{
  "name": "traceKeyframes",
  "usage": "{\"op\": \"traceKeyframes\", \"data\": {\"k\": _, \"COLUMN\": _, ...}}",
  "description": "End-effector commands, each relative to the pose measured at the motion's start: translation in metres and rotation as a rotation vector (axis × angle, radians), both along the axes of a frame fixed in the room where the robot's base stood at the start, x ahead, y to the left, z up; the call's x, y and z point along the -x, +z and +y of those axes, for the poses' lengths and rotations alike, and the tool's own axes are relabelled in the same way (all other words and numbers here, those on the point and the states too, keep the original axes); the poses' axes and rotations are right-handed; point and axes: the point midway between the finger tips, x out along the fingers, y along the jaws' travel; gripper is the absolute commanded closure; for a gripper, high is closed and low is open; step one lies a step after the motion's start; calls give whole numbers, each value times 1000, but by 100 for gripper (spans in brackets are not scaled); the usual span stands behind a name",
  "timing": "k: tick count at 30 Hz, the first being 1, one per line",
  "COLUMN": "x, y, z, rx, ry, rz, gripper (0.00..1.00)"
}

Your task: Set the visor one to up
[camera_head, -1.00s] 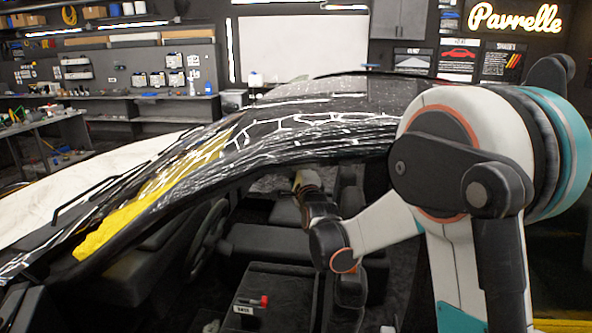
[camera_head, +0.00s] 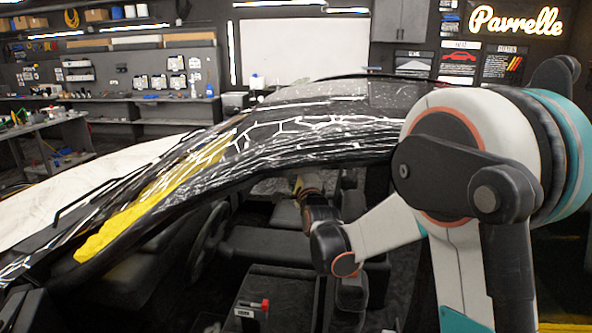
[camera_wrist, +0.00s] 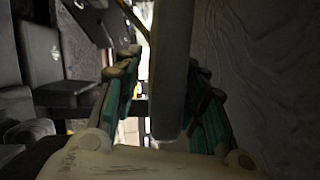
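A grey panel that looks like a visor (camera_wrist: 172,75) shows nearly edge-on in the wrist view, running from the top edge down between the fingers. My gripper (camera_wrist: 165,65) has teal finger pads on both sides of it. The fingers are spread, with a clear gap on the left of the panel; the panel is closer to the right finger, and I cannot tell whether they touch. In the head view my arm reaches into the car's cabin under the roof (camera_head: 375,95), and the fingers and visor cannot be made out there.
A textured pale surface, perhaps the roof lining (camera_wrist: 265,70), lies close on the right of the wrist view. Dark seats (camera_wrist: 50,60) are on the left. In the head view, the steering wheel (camera_head: 208,240) and a dark box with a red-handled tool (camera_head: 262,304) are nearby.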

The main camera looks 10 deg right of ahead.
Motion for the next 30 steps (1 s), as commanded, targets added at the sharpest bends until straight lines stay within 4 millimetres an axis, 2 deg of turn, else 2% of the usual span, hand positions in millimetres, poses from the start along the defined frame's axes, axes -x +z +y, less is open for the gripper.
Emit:
{"op": "traceKeyframes", "data": {"k": 12, "x": 77, "y": -7, "z": -5, "rx": -1, "ry": 1, "rz": 0, "gripper": 62}}
{"op": "traceKeyframes", "data": {"k": 16, "x": 97, "y": -9, "z": -6, "rx": -1, "ry": 1, "rz": -1, "gripper": 62}}
{"op": "traceKeyframes", "data": {"k": 21, "x": 110, "y": -10, "z": -7, "rx": -2, "ry": 1, "rz": -1, "gripper": 62}}
{"op": "traceKeyframes", "data": {"k": 30, "x": 113, "y": -10, "z": -7, "rx": -2, "ry": 1, "rz": -1, "gripper": 62}}
